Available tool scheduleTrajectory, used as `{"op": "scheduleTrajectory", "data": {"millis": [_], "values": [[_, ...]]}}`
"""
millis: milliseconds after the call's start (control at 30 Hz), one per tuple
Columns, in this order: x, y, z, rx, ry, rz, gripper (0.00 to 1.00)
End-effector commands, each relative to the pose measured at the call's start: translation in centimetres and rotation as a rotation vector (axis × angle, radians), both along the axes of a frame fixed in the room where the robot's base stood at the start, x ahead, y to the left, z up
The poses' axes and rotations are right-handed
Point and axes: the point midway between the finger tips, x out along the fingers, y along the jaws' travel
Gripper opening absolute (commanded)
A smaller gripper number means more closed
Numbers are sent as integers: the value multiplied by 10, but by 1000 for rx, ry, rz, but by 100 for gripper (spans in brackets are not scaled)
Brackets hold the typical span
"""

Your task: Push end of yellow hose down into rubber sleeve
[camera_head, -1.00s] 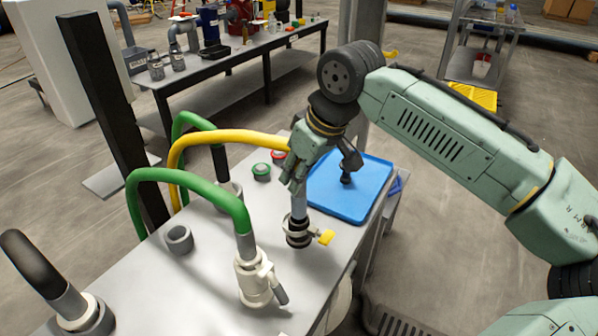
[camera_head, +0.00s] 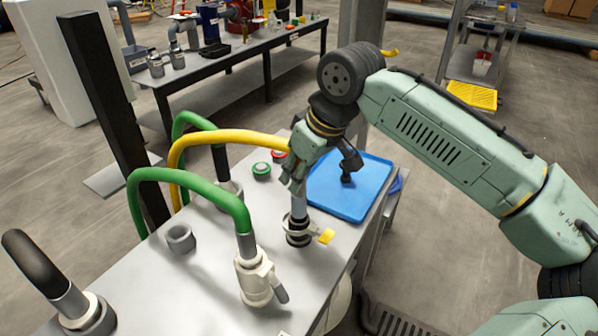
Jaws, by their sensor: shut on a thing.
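The yellow hose (camera_head: 222,137) arches up from behind the grey table and runs right into my gripper (camera_head: 297,178). My gripper points down and is shut on the hose near its end. A grey metal end piece (camera_head: 299,204) shows below the fingers, upright. Directly under it is a dark rubber sleeve (camera_head: 298,238) with a light clamp ring and a yellow tab (camera_head: 326,236). The end piece meets the top of the sleeve; how deep it sits inside cannot be told.
A green hose (camera_head: 195,180) ends in a white valve fitting (camera_head: 256,278) at front left. Another green hose stands behind. A grey ring (camera_head: 180,238) and a blue tray (camera_head: 350,195) are on the table (camera_head: 200,300). A dark post (camera_head: 110,110) rises at left.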

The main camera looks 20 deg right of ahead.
Motion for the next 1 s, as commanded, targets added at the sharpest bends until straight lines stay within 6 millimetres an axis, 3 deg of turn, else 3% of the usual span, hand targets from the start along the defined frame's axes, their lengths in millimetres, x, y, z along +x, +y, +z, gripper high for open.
{"op": "scheduleTrajectory", "data": {"millis": [1000], "values": [[0, 0, -24, 1, 0, 0, 0]]}}
